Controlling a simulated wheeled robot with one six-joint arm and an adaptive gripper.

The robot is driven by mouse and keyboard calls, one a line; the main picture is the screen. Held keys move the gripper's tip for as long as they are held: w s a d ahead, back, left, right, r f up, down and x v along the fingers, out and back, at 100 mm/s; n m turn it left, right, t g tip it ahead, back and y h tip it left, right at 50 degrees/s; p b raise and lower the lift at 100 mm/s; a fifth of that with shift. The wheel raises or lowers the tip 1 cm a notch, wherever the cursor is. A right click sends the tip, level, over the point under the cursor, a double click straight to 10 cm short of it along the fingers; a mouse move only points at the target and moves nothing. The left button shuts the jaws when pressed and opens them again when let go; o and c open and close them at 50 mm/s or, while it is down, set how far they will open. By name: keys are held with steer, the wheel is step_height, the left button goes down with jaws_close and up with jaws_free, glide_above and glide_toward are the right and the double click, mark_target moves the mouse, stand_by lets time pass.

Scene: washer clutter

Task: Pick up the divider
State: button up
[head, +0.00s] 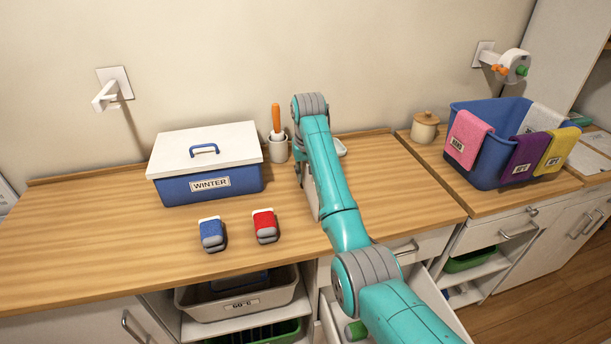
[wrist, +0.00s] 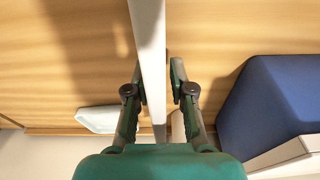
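The divider appears to be the thin white upright panel (wrist: 151,45) that runs down the middle of the wrist view. In the head view part of a pale panel (head: 310,197) shows on the counter, largely hidden by my arm. My gripper (wrist: 159,82) has one finger on each side of the panel. The left finger looks close against it, and a narrow gap shows between the panel and the right finger. The gripper looks open around the panel.
A blue WINTER box (head: 212,186) with a white lid stands left of my arm. A blue block (head: 212,234) and a red block (head: 265,226) lie in front. A cup (head: 277,150) with an orange-handled tool stands behind. A blue basket (head: 480,160) with cloths is right. The left counter is clear.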

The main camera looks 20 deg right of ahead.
jaws_close()
step_height(320, 180, up, 10)
steer(key=shift+r, duration=0.1)
stand_by(0.4)
steer(key=shift+s, duration=0.15)
stand_by(0.7)
